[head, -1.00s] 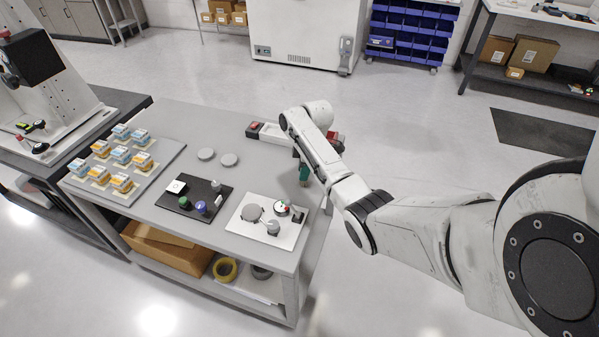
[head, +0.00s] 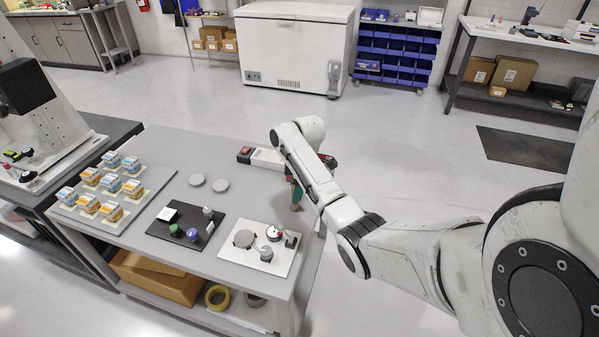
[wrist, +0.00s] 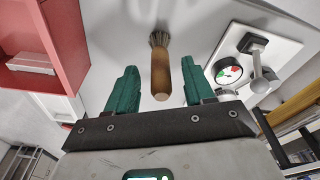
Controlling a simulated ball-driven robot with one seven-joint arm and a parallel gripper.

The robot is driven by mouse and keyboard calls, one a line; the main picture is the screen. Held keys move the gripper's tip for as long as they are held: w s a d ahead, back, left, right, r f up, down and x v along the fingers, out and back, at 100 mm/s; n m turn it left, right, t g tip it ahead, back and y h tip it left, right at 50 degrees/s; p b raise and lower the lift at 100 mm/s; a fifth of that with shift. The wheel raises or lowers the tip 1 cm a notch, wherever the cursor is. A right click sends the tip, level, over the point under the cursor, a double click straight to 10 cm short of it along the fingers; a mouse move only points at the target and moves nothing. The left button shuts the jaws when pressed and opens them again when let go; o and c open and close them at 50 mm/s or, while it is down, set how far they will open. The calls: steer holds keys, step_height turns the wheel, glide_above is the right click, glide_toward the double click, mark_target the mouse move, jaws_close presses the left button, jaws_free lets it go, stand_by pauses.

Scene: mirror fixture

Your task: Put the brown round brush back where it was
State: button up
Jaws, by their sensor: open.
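The brown round brush (wrist: 160,76) has a wooden handle and a tuft of dark bristles. In the wrist view its bristle end is against the grey table top and its handle points toward my palm. My gripper (wrist: 159,66) is open, with one green finger on each side of the handle and a gap on both sides. In the head view my gripper (head: 297,194) is low over the table's right edge, and my arm hides most of that spot. I cannot make out the brush clearly there.
A white plate (head: 228,255) with a dial gauge (head: 274,232) lies close to my gripper. A black mat (head: 160,231) with small parts is left of it. A red bin (wrist: 55,45) stands beside the brush. Two grey discs (head: 208,183) lie farther back.

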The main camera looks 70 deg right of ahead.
step_height(320, 180, up, 9)
steer(key=s, duration=0.1)
steer(key=shift+d+b, duration=0.3)
steer(key=shift+s, duration=0.1)
steer(key=w+a+f+m+t, duration=0.15)
steer(key=a+f, duration=0.25)
steer(key=a, duration=1)
steer(key=w+a+f+m+t, duration=0.15)
steer(key=a+f, duration=0.25)
steer(key=a, duration=1)
steer(key=s+a+r+m, duration=0.2)
steer(key=s+a, duration=0.6)
steer(key=a, duration=0.1)
steer(key=s+f+m+g+h, duration=0.1)
steer(key=s+f+g, duration=0.2)
steer(key=s, duration=0.6)
step_height(320, 180, down, 2)
steer(key=shift+s+d+f, duration=0.15)
steer(key=shift+s+d, duration=0.1)
steer(key=shift+d, duration=0.1)
